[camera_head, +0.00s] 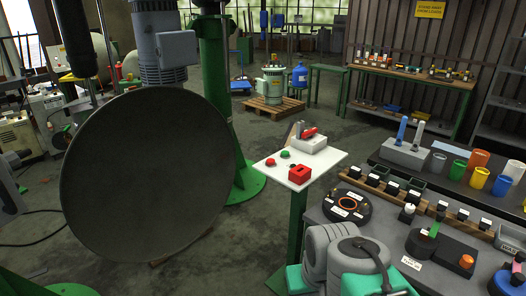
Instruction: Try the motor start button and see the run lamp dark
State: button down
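A green button (285,154), which looks like the motor start button, sits on the white top of a control stand (325,166). A red button (269,162) is to its left. A red block (299,173) sits near the front of the top. A grey box (307,144) with a red lever is at the back. I cannot pick out the run lamp or tell whether it is lit. My gripper is not in view; grey and teal rounded links of my arm show at the bottom, in front of the stand. Nothing visible touches the green button.
A large dark grey disc (146,176) fills the left, beside a green column (215,90). A bench of parts (470,278) is at right, with coloured cups behind it. A pallet (272,108) carries a motor-like unit and a blue bottle. Open floor lies between pallet and stand.

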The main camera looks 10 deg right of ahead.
aim_at(285, 153)
jog(key=u, duration=0.7)
jog(key=i, duration=0.7)
jog(key=u, duration=0.5)
jog(key=i, duration=0.85)
jog(key=z, duration=0.8)
jog(key=i, duration=0.45)
jog(key=z, duration=0.35)
